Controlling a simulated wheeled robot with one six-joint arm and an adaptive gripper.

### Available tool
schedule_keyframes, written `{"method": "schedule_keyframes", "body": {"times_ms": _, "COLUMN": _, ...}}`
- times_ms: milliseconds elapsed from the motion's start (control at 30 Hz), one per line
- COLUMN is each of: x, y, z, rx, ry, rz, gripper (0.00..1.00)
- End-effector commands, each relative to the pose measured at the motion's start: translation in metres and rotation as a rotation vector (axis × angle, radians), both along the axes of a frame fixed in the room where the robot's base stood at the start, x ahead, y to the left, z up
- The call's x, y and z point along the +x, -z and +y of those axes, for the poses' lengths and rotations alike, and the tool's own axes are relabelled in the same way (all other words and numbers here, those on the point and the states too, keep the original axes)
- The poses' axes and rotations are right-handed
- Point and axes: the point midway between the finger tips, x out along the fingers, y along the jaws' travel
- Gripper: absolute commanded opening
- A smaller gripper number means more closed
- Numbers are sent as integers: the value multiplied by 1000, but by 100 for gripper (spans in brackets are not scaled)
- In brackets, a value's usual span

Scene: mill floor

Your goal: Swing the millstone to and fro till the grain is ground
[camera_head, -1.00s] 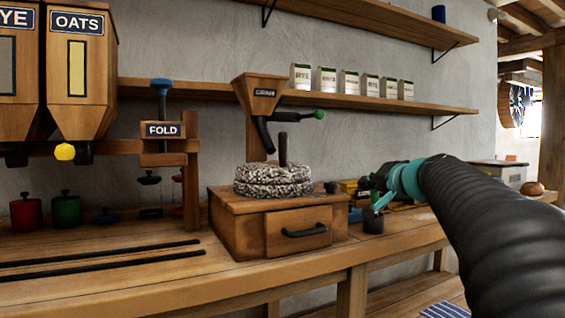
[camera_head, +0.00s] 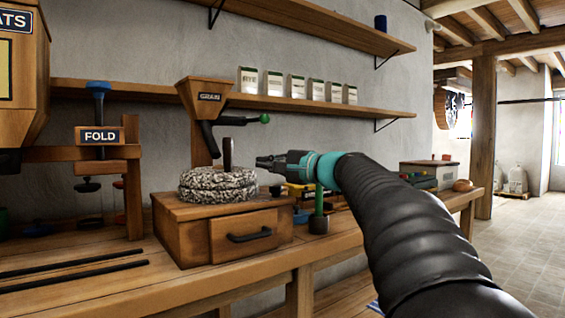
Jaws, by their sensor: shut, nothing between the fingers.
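The millstone (camera_head: 217,186) is a speckled grey round stone in two layers on a wooden mill box (camera_head: 180,222). A dark upright handle (camera_head: 227,153) stands up from its top. A wooden hopper (camera_head: 205,97) marked GRAIN hangs above it, with a dark chute and a green-knobbed lever (camera_head: 264,118). The box has a drawer with a black pull (camera_head: 249,235), and it is closed. My gripper (camera_head: 259,162) is shut and empty, just right of the handle and pointing left at it. A small gap seems to show between them. No grain is visible.
Left of the mill stands the FOLD press (camera_head: 100,135) with a blue knob. A shelf holds several white packets (camera_head: 274,83). The bench front is mostly clear.

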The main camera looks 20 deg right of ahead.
Motion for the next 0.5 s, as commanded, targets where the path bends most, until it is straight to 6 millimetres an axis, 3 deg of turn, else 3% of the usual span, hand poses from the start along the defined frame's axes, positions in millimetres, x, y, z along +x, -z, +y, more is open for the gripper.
{"method": "schedule_keyframes", "body": {"times_ms": 100, "x": 19, "y": -2, "z": 14, "rx": -1, "ry": -3, "rz": 1, "gripper": 0}}
{"method": "schedule_keyframes", "body": {"times_ms": 300, "x": 23, "y": -3, "z": 41, "rx": -1, "ry": -3, "rz": 0, "gripper": 0}}
{"method": "schedule_keyframes", "body": {"times_ms": 500, "x": 25, "y": -3, "z": 51, "rx": -2, "ry": -2, "rz": -1, "gripper": 0}}
